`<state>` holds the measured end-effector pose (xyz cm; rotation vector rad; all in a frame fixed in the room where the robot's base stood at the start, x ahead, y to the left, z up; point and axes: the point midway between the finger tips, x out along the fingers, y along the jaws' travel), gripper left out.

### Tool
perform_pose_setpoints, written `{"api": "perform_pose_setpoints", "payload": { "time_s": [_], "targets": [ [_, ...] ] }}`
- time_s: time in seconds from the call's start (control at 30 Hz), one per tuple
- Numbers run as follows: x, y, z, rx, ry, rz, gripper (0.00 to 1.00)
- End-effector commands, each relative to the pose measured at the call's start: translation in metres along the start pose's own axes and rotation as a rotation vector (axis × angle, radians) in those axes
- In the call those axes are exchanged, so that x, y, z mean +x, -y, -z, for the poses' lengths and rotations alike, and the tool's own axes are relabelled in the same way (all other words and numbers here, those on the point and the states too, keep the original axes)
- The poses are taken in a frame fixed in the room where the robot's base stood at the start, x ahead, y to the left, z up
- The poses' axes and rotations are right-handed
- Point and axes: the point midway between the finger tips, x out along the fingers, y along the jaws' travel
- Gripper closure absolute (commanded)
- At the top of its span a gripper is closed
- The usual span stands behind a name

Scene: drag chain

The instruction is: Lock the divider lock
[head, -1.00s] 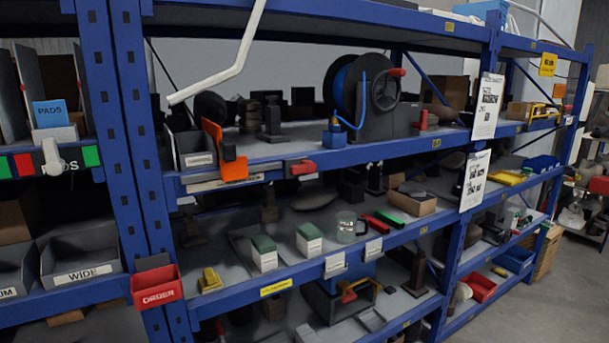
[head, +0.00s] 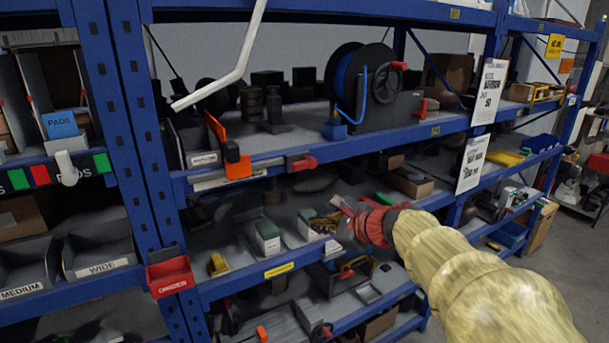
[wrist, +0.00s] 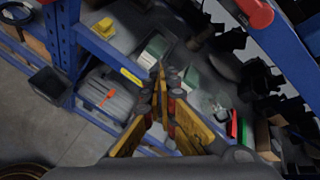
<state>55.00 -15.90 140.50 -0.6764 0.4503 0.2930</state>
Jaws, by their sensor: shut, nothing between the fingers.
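An orange upright divider (head: 216,128) stands at the left end of the upper shelf. A dark block (head: 231,151) and an orange piece (head: 238,169) are at its front, by the shelf edge. I cannot tell which part is the lock or how it is set. A red-handled part (head: 303,163) is on the same shelf edge, further right. My gripper (head: 338,205) is shut and empty, below and right of these, in front of the middle shelf. Its yellow fingers (wrist: 160,72) meet at the tips in the wrist view.
A blue hose reel (head: 362,90) stands on the upper shelf. Green-and-white boxes (head: 267,237) are on the middle shelf, behind and left of my gripper. A red bin (head: 170,277) hangs on the blue post. A white bent bar (head: 230,65) crosses in front of the upper shelf.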

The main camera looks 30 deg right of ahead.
Motion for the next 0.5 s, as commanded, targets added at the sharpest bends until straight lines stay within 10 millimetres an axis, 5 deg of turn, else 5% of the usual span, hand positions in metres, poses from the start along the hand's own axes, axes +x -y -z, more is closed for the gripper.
{"api": "perform_pose_setpoints", "payload": {
  "time_s": [0.2,0.5],
  "targets": [
    [-0.003,0.056,-0.030,0.487,0.117,0.133,1.00],
    [-0.004,0.063,-0.030,0.698,0.139,0.147,1.00]
  ]
}}
